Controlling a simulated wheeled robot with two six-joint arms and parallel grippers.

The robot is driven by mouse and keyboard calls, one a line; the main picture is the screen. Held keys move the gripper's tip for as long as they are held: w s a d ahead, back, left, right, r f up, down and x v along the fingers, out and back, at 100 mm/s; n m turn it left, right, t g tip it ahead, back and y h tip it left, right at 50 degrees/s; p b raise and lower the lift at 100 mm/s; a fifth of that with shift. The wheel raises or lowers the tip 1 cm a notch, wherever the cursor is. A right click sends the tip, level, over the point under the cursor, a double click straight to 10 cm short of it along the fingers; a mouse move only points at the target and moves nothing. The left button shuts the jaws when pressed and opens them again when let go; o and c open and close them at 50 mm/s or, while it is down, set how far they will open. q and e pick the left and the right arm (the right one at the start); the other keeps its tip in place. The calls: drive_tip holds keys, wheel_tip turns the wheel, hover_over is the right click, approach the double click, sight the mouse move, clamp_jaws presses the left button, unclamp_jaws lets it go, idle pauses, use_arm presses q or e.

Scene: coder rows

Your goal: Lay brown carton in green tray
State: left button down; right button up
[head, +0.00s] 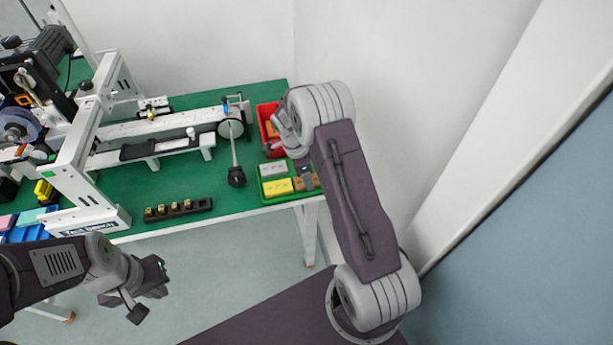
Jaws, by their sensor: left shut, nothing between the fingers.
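The green tray (283,198) is at the right front corner of the green table. A brown carton (313,182) shows at the tray's right front, partly covered by a dark part that looks like a finger of my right gripper (304,171). The rest of that gripper is hidden by my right arm, so I cannot tell whether it grips the carton. My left gripper (146,292) is shut and empty, out in front of the table's front edge and well left of the tray.
A yellow carton (277,187) and a grey carton (272,169) lie in the tray's left part. A red bin (264,111) with orange-brown contents stands behind it. A white test bench and a dark block with several brass pieces (178,210) are left.

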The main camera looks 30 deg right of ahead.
drive_tip(key=shift+s+f, duration=0.2)
drive_tip(key=shift+s, duration=0.15)
drive_tip(key=shift+a, duration=0.1)
drive_tip(key=v, duration=0.9)
drive_tip(key=shift+w+r, duration=0.2)
drive_tip(key=shift+w, duration=0.1)
